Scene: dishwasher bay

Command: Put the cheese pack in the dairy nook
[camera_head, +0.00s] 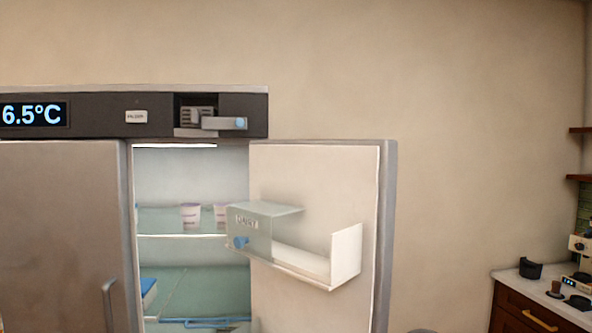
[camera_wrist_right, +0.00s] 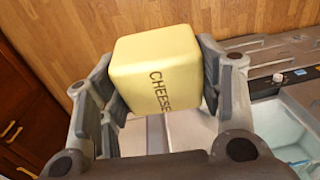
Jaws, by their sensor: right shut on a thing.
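The yellow cheese pack (camera_wrist_right: 157,75), marked CHEESE, is held between the fingers of my right gripper (camera_wrist_right: 160,90) in the right wrist view. The gripper is shut on it, with wooden floor behind. The dairy nook (camera_head: 300,262) is on the inside of the open fridge door in the head view. It is a white bin with a clear cover (camera_head: 262,212) marked DAIRY and a blue knob (camera_head: 241,242). The cover stands over its left part; the right part looks open and empty. Neither gripper shows in the head view.
The fridge door (camera_head: 318,180) stands open to the right of the lit interior. Cups (camera_head: 191,215) stand on an upper shelf (camera_head: 160,222). A closed steel door (camera_head: 60,235) is at the left. A counter (camera_head: 540,285) with a coffee machine is at the far right.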

